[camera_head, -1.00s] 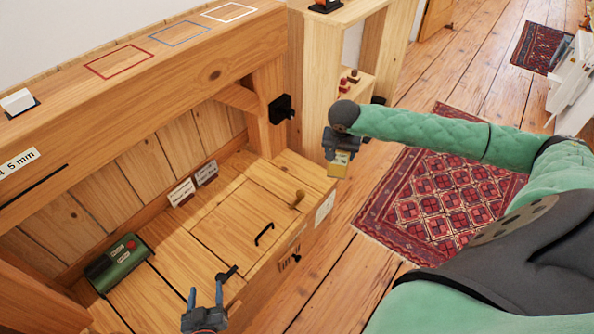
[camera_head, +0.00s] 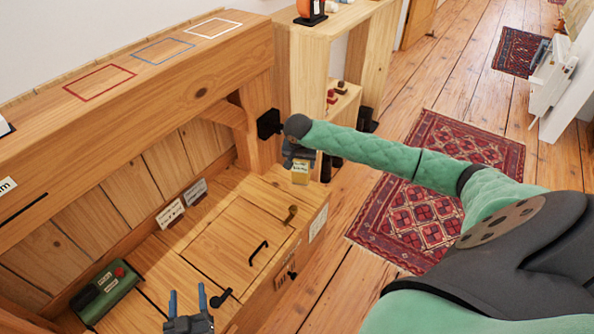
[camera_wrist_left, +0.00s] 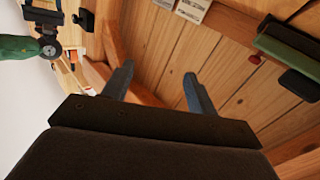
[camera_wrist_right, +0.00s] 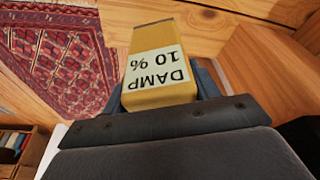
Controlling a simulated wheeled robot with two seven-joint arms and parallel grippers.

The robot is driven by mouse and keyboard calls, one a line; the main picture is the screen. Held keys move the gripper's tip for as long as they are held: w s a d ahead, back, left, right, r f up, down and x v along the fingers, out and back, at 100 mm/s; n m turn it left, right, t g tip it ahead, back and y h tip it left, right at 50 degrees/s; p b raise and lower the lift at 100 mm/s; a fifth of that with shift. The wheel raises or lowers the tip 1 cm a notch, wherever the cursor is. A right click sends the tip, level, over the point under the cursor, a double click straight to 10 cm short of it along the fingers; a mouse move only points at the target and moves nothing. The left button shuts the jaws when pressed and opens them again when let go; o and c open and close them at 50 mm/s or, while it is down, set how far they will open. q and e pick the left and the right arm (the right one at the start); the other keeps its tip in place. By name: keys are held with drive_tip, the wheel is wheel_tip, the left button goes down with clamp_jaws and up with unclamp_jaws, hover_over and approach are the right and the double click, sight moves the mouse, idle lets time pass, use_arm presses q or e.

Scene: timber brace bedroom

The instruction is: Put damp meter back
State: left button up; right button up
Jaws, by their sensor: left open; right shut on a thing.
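The damp meter (camera_wrist_right: 157,70) is a yellow block with a white label reading "DAMP 10 %". My right gripper (camera_head: 300,160) is shut on it. In the head view the damp meter (camera_head: 301,173) hangs below the gripper, near the right end of the wooden bench box (camera_head: 225,232). A black bracket (camera_head: 269,123) is fixed to the timber post just left of the right gripper. My left gripper (camera_head: 187,302) is open and empty above the front of the box; its two fingers also show apart in the left wrist view (camera_wrist_left: 158,88).
A green device with a red button (camera_head: 105,291) lies on the box at the left. Two small cards (camera_head: 171,213) stand at its back. Lid handles (camera_head: 258,253) stick up. A pale shelf unit (camera_head: 308,70) stands behind the right gripper. Red, blue and white outlines mark the beam top.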

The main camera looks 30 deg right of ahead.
sight(297, 170)
drive_tip(key=shift+w+a+f, duration=0.3)
drive_tip(key=shift+w+f, duration=0.2)
drive_tip(key=shift+w, duration=0.25)
wheel_tip(297, 170, down, 4)
drive_tip(key=shift+a+r, duration=0.1)
drive_tip(key=shift+r, duration=0.15)
drive_tip(key=shift+f, duration=0.2)
use_arm(q)
drive_tip(key=shift+w+a+r+t, duration=0.1)
drive_tip(key=shift+r+t, duration=0.25)
drive_tip(key=shift+r, duration=0.6)
drive_tip(key=shift+w+d+r+t, duration=0.1)
drive_tip(key=shift+r+t, duration=0.3)
drive_tip(key=shift+r, duration=0.5)
drive_tip(key=shift+w+a+r+t, duration=0.1)
drive_tip(key=shift+r+t, duration=0.25)
drive_tip(key=shift+r, duration=0.6)
use_arm(e)
drive_tip(key=shift+f, duration=0.1)
